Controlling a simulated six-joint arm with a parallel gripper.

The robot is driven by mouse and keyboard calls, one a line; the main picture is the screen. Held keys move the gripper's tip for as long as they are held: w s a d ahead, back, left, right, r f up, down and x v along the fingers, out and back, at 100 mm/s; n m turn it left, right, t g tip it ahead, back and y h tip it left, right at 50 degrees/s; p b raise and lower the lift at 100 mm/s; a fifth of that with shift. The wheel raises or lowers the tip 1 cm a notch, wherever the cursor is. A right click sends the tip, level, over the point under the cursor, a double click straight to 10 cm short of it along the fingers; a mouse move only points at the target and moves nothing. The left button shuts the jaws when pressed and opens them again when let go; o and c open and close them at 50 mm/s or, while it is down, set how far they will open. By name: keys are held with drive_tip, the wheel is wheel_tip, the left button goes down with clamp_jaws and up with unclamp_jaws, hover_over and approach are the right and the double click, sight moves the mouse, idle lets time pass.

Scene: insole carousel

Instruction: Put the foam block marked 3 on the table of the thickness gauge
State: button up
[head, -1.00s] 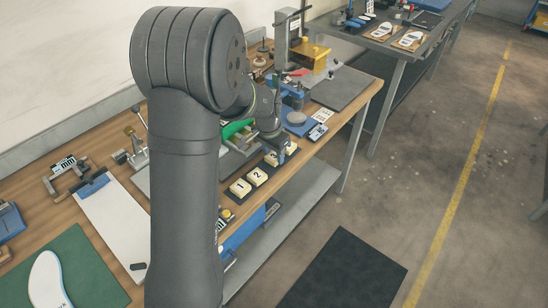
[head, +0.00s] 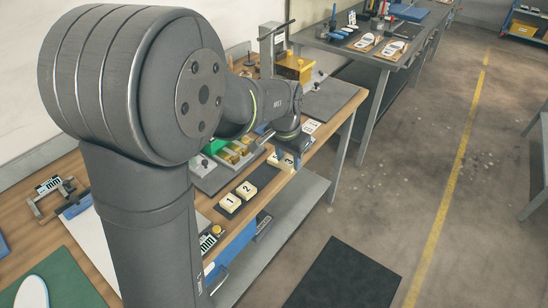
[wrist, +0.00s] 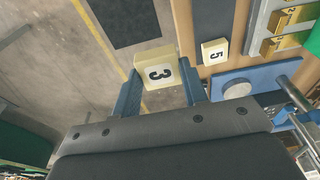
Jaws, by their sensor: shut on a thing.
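The cream foam block marked 3 (wrist: 158,70) is between the two blue fingers of my gripper (wrist: 161,82) in the wrist view, its number facing the camera. In the head view, my gripper (head: 287,156) holds this block (head: 287,164) over the front edge of the bench, beside the dark strip with the other blocks. The thickness gauge (wrist: 270,76) shows in the wrist view as a blue base with a round grey table (wrist: 237,88), right of the held block and apart from it. The table looks bare. In the head view my arm hides the gauge.
Blocks marked 1 (head: 230,202) and 2 (head: 246,190) lie on the dark strip (head: 264,175). A grey fixture with yellow parts (head: 234,153) stands behind the strip.

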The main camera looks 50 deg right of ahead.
drive_tip(key=shift+s+r, duration=0.5)
drive_tip(key=shift+s, duration=0.4)
drive_tip(key=w+a+r+n+t, duration=0.15)
drive_tip(key=w+a+n, duration=0.75)
drive_tip(key=w+a, duration=1.2)
drive_tip(key=shift+y, duration=0.3)
drive_tip(key=w+a+f, duration=0.2)
drive_tip(key=w, duration=0.1)
drive_tip(key=w+a+f, duration=0.2)
drive_tip(key=a, duration=0.1)
drive_tip(key=w+a+f, duration=0.2)
drive_tip(key=w, duration=0.1)
drive_tip(key=shift+w+a+f, duration=0.2)
drive_tip(key=shift+w+f, duration=0.1)
drive_tip(key=shift+f, duration=2.05)
drive_tip(key=shift+f, duration=0.2)
drive_tip(key=o, duration=0.9)
